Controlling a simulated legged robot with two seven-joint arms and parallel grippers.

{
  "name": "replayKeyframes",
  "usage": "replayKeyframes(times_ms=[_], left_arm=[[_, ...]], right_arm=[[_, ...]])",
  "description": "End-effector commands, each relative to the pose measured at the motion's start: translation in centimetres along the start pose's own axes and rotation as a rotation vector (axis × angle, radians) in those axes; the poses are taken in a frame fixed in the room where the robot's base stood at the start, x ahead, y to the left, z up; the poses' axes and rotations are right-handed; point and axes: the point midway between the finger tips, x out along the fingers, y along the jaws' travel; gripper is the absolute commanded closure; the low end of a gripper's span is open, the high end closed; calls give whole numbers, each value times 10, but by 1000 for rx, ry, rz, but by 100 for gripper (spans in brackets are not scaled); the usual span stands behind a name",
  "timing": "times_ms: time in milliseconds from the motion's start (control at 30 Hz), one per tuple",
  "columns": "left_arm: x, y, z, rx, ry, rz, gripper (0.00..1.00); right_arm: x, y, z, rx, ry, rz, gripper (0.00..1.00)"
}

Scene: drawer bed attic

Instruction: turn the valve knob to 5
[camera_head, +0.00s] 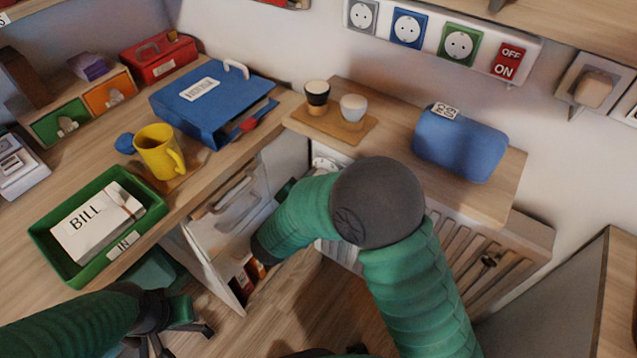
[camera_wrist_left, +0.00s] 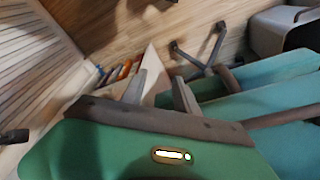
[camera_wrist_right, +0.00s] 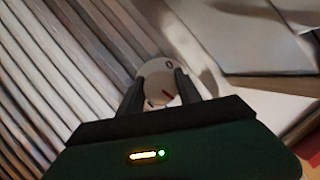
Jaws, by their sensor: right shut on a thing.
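The valve knob (camera_wrist_right: 153,68) is a round white dial beside the ribbed radiator. In the right wrist view its face shows a 0 near the upper right edge and a red mark below it. The rest of its scale is hidden or too small to read. My right gripper (camera_wrist_right: 160,86) is shut on the knob, one finger on each side. In the head view a white part of the knob (camera_head: 325,163) shows past my right arm, which hides much of that area. My left gripper (camera_wrist_left: 158,90) is open and empty, low over the floor.
The desk holds a green tray (camera_head: 65,268), yellow mug (camera_head: 158,150) and blue binder (camera_head: 205,100).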

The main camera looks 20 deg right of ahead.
Motion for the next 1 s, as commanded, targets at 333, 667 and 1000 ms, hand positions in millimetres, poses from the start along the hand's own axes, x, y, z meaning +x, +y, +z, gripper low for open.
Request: replayKeyframes(times_ms=[333, 667, 1000], left_arm=[[35, 0, 8, 0, 0, 0, 64], [81, 0, 19, 0, 0, 0, 64], [139, 0, 33, 0, 0, 0, 64]], right_arm=[[0, 5, 9, 297, 2, -125, 100], [2, 7, 12, 588, 11, -244, 100], [3, 8, 14, 886, 20, -366, 100]])
